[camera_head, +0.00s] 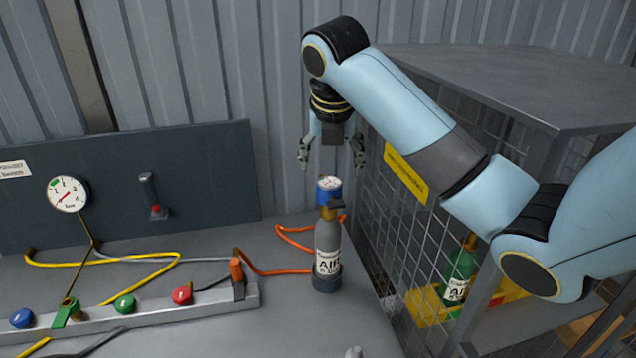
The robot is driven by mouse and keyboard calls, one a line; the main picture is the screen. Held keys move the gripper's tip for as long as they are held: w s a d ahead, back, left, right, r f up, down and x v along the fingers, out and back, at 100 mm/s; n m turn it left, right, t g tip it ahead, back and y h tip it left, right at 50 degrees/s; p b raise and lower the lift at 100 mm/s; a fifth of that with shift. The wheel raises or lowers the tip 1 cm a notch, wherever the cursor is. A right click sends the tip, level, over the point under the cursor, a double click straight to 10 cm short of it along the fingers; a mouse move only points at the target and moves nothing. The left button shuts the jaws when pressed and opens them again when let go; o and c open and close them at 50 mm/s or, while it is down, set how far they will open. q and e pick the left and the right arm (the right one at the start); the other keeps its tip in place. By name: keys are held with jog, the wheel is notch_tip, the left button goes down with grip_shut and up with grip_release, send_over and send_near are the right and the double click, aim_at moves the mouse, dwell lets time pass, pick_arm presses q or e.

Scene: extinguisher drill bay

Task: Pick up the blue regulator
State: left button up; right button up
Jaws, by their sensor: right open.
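The blue regulator (328,190) shows as a short blue body with a pale marked top, at the neck of a grey air cylinder (328,240). The cylinder stands upright on the bench, and its dark valve hides the regulator's lower part. I cannot tell whether the regulator is fixed to the cylinder or stands behind it. My right gripper (331,158) is open and empty, pointing down above the regulator, apart from it. My left gripper is not in view.
A wire cage (400,215) with a green cylinder (458,272) stands close on the right. An orange hose (275,271) runs to the air cylinder. A rail (150,318) with coloured knobs and a gauge (67,194) are at left. The bench front is mostly clear.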

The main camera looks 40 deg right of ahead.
aim_at(329, 185)
jog(key=x, duration=0.4)
jog(key=shift+d+f, duration=0.15)
jog(key=shift+f, duration=0.25)
jog(key=p+x, duration=0.2)
jog(key=x, duration=0.3)
jog(key=shift+f, duration=0.1)
jog(key=shift+w+f, duration=0.2)
jog(key=shift+f, duration=0.1)
jog(key=c, duration=0.4)
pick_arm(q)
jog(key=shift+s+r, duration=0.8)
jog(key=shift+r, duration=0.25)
pick_arm(e)
jog(key=shift+r, duration=0.1)
jog(key=c, duration=0.9)
